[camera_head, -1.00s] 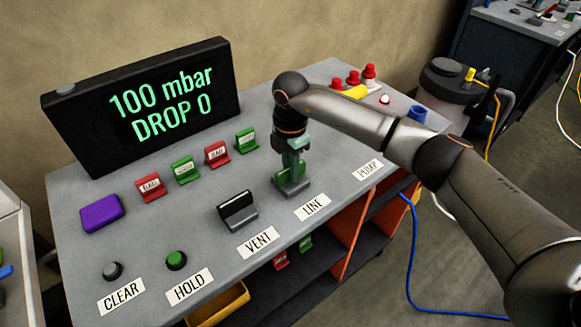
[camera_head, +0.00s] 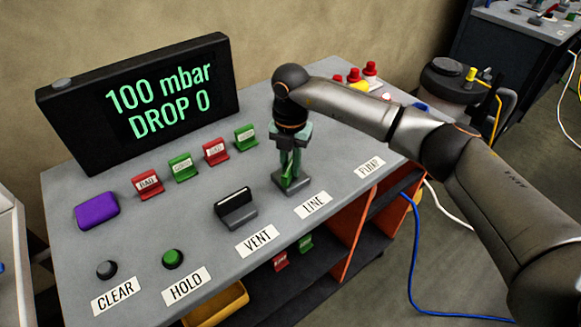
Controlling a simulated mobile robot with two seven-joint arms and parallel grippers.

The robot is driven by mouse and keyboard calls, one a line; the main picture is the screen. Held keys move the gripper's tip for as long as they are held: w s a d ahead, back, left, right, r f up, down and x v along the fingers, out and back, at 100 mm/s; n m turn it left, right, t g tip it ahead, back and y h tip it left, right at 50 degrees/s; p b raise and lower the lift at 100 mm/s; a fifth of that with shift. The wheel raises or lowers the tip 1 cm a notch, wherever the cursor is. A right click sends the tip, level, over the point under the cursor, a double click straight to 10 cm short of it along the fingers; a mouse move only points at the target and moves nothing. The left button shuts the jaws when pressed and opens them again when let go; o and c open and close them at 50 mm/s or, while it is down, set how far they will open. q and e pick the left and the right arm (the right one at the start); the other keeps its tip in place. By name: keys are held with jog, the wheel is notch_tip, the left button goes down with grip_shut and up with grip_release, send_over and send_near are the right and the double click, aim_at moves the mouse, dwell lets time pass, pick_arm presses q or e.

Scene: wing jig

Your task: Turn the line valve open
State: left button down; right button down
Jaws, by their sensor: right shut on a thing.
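The line valve (camera_head: 292,187) stands on the grey bench top behind the LINE label (camera_head: 312,206). It has a dark grey base and an upright green handle. My right gripper (camera_head: 291,165) points straight down over it, with its pale green fingers shut on the handle. The fingers hide part of the handle, so its exact angle is hard to tell. The black display (camera_head: 140,100) reads "100 mbar" and "DROP 0". My left gripper is not in view.
The vent valve (camera_head: 236,208) is left of the line valve. Red and green tags (camera_head: 215,151) stand behind. A purple block (camera_head: 97,210) and black and green buttons are at left. A blue hose (camera_head: 412,260) lies at right.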

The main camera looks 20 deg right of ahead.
aim_at(290, 164)
jog(key=n+b, duration=0.2)
jog(key=n, duration=0.4)
jog(key=n+b, duration=0.1)
jog(key=n, duration=0.4)
jog(key=shift+b, duration=0.3)
jog(key=shift+r+n, duration=0.1)
jog(key=shift+n, duration=0.3)
jog(key=c, duration=0.8)
grip_release()
notch_tip(290, 164, up, 12)
jog(key=shift+r+b, duration=0.25)
jog(key=shift+b, duration=0.2)
